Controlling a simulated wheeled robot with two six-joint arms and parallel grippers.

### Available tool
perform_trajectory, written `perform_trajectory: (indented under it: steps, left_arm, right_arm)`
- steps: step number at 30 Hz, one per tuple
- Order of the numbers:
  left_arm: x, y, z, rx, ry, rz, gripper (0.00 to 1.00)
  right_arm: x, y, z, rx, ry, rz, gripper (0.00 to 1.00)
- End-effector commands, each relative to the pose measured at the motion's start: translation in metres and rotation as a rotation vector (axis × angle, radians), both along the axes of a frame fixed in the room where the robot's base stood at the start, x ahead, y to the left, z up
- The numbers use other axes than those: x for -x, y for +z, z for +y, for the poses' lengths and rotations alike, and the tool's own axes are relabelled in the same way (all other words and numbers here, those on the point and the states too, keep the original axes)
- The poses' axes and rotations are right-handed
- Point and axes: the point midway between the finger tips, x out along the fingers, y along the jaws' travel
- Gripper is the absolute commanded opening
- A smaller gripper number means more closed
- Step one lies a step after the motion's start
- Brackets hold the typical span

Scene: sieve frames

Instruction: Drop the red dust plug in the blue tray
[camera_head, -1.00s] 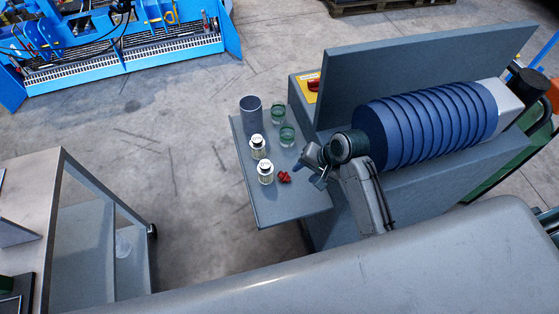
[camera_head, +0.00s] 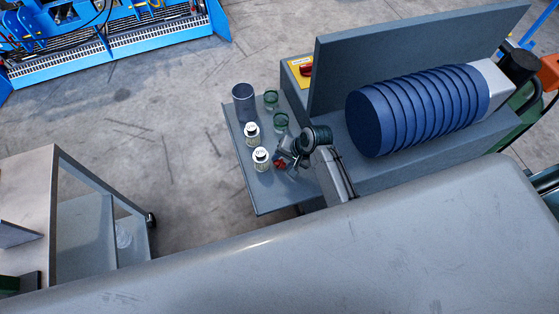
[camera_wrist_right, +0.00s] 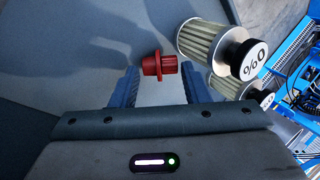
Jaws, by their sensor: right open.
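The red dust plug (camera_head: 280,163) lies on the grey-blue side shelf (camera_head: 266,196), beside a white-capped filter. In the right wrist view the plug (camera_wrist_right: 160,66) shows just ahead of and between my fingertips. My right gripper (camera_head: 287,157) is open over the plug, and its two blue fingers (camera_wrist_right: 161,84) stand apart with a gap between them. In the head view the gripper partly hides the plug. I cannot tell whether the fingers touch it. My left gripper is not in view. I cannot make out a blue tray in these frames.
Two white-capped filters (camera_head: 252,134) (camera_head: 261,159) stand close left of the plug. A dark cylinder (camera_head: 245,103) and two green-rimmed glass cups (camera_head: 271,99) (camera_head: 281,122) stand farther back. A large ribbed blue roll (camera_head: 420,108) is at the right. A cart (camera_head: 28,200) stands at the left.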

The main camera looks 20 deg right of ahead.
Motion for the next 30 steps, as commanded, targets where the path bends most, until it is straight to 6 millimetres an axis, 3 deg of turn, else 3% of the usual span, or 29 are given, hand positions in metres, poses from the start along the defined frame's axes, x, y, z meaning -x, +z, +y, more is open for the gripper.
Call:
perform_trajectory:
  steps: [10, 11, 15, 25, 30]
  left_arm:
    - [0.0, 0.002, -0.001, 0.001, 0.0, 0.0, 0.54]
    - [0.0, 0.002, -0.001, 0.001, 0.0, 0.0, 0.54]
    - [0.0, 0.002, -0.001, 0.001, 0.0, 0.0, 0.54]
    - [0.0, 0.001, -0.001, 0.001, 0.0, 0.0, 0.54]
    - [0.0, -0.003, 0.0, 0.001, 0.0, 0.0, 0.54]
  right_arm:
    - [-0.003, -0.009, 0.004, 0.0, 0.0, -0.002, 0.42]
    - [-0.003, -0.009, 0.004, 0.0, 0.0, -0.002, 0.4]
    - [-0.003, -0.009, 0.004, 0.0, 0.0, -0.002, 0.14]
    - [-0.003, -0.008, 0.004, 0.0, 0.0, -0.002, 0.14]
    - [-0.003, 0.008, 0.004, -0.001, 0.0, -0.004, 0.14]
